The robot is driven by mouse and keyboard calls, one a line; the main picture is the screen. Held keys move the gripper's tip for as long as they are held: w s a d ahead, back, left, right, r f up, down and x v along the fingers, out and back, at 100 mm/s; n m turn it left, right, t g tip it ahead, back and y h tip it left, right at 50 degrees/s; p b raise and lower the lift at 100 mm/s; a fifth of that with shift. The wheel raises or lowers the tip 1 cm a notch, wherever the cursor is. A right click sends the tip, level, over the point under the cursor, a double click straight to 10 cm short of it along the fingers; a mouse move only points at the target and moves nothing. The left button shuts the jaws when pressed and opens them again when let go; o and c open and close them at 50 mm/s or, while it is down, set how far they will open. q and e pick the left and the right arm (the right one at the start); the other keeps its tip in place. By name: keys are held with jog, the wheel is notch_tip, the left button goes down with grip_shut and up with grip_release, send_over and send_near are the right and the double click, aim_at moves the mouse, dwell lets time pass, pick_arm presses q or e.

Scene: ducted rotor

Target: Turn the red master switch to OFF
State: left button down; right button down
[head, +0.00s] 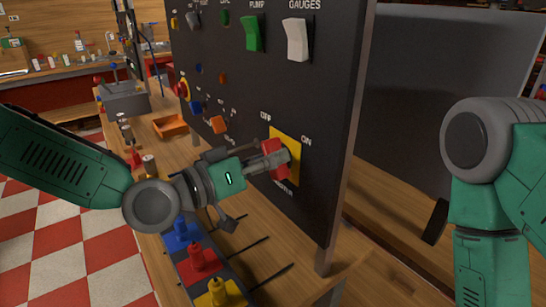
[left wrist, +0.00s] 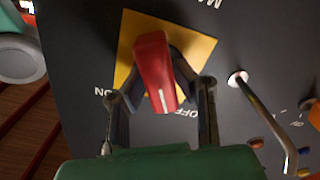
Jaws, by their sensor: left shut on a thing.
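The red master switch (head: 270,158) is a knob on a yellow square plate (head: 293,144) low on the black panel, with OFF, ON and MASTER lettered around it. In the left wrist view the red knob (left wrist: 154,72) bears a white line at its lower end, which points between ON and OFF, nearer OFF. My left gripper (head: 268,160) reaches the knob from the left, and its two fingers (left wrist: 157,75) are closed on the knob's sides. The fingers hide part of the knob in the head view. My right arm shows at the right, but its gripper is not visible.
The black panel (head: 260,85) also carries a green pump switch (head: 253,33), a white gauges switch (head: 298,40) and several small knobs. An orange tray (head: 171,127) lies on the bench.

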pick_arm(q)
jog(key=shift+w+a+r+n, duration=0.1)
jog(key=shift+w+n, duration=0.05)
jog(key=shift+n, duration=0.65)
jog(key=shift+w+a+n, duration=0.1)
jog(key=shift+n, duration=0.7)
jog(key=c, duration=1.6)
grip_release()
jog(key=shift+o, duration=1.4)
